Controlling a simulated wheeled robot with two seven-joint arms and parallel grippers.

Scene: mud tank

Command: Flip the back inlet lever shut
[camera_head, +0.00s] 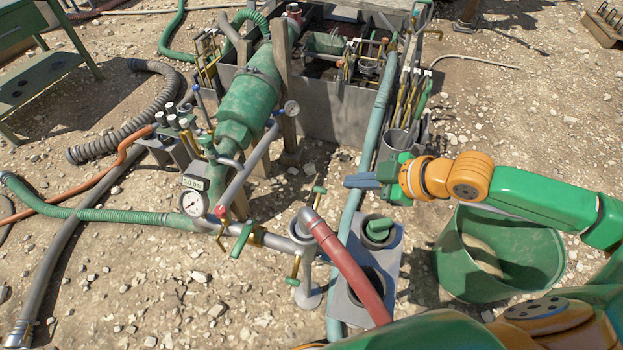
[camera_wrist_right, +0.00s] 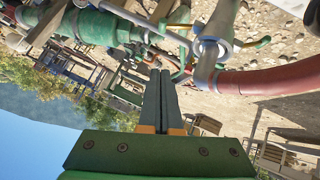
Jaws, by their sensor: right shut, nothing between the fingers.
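My right gripper (camera_head: 348,181) reaches in from the right, its grey fingers together and empty, pointing left. In the right wrist view its fingers (camera_wrist_right: 155,72) are also together. A small lever with a green handle (camera_head: 319,189) and brass stem stands behind the grey pipe junction (camera_head: 303,226); it looks like the back inlet lever. The fingertips appear to its right, with a gap in the picture. Two similar levers show: a left one (camera_head: 241,240) and a front one (camera_head: 294,281). I cannot tell exactly how the back lever is turned. My left gripper is not in view.
A red hose (camera_head: 347,262) runs from the junction toward me. A pale green pipe (camera_head: 371,140) passes below the gripper. A green tub (camera_head: 465,290) stands at right, a metal tank (camera_head: 330,112) at the back. A pressure gauge (camera_head: 193,203) is at left.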

